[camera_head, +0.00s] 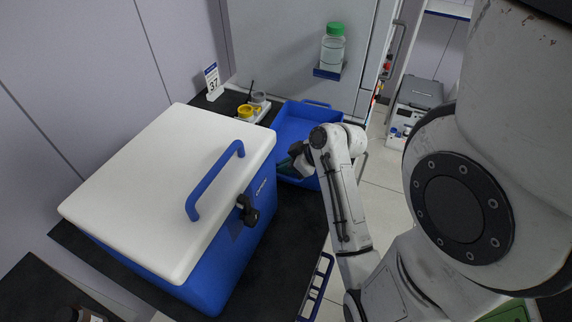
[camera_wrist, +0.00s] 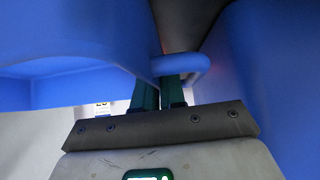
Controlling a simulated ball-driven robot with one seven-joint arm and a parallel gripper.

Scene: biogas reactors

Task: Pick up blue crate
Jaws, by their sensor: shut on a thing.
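The blue crate (camera_head: 292,121) is an open-topped tray on the dark worktop, just beyond the large white-lidded blue box. A bar handle shows at its far end. In the head view my gripper (camera_head: 297,161) is at the crate's near end, partly hidden by my own wrist. In the wrist view the blue crate (camera_wrist: 75,35) fills the upper left. My gripper's dark green fingers (camera_wrist: 160,90) are shut on its blue bar handle (camera_wrist: 183,66). The crate's underside contact with the worktop is hidden.
The blue box (camera_head: 222,262) with a white lid (camera_head: 165,185) stands close to the left of my gripper. Yellow and grey pots (camera_head: 250,108) and a "37" sign (camera_head: 212,82) stand behind it. A green-capped bottle (camera_head: 333,50) sits on a wall shelf. Open floor lies right.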

